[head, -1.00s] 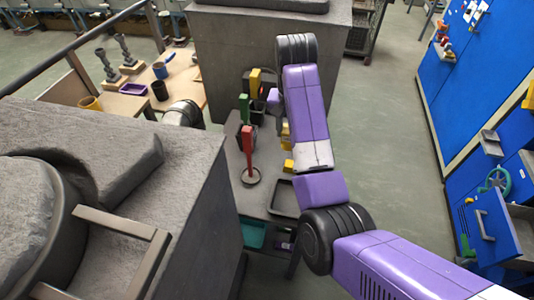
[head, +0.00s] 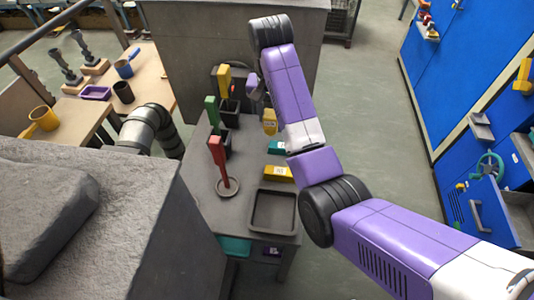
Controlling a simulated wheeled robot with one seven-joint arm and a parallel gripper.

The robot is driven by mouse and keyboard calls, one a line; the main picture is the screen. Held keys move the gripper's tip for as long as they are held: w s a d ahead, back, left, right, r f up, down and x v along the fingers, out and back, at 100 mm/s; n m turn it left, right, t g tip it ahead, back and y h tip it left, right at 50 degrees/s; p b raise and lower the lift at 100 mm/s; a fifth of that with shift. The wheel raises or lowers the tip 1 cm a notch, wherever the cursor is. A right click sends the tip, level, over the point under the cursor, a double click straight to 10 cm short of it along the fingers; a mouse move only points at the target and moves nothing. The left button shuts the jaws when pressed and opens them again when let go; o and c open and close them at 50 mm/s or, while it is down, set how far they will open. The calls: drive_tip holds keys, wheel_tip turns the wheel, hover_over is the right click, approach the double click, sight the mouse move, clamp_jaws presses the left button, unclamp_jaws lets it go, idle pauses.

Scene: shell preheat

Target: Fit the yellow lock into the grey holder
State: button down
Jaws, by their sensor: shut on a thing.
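My gripper (head: 264,102) is at the far end of my purple arm, over the back of the grey bench. Its fingers are mostly hidden by the arm. It is shut on a yellow piece (head: 269,122) that looks like the yellow lock, which shows just below it, partly covered by the arm. I cannot tell which thing is the grey holder; a dark grey open box (head: 230,115) stands left of the gripper, apart from the yellow piece. A tall yellow upright piece (head: 224,79) stands behind that box.
A red upright piece (head: 217,153) on a round base and a green one (head: 211,111) stand on the bench's left. A yellow block (head: 278,173), a teal piece (head: 277,147) and a dark tray (head: 273,228) lie nearer. A large grey block (head: 100,235) borders the left.

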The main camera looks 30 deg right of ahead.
wheel_tip(320, 180, down, 15)
drive_tip(key=shift+f+p, duration=0.15)
drive_tip(key=shift+p, duration=0.35)
drive_tip(key=shift+f, duration=0.1)
drive_tip(key=c, duration=0.9)
unclamp_jaws()
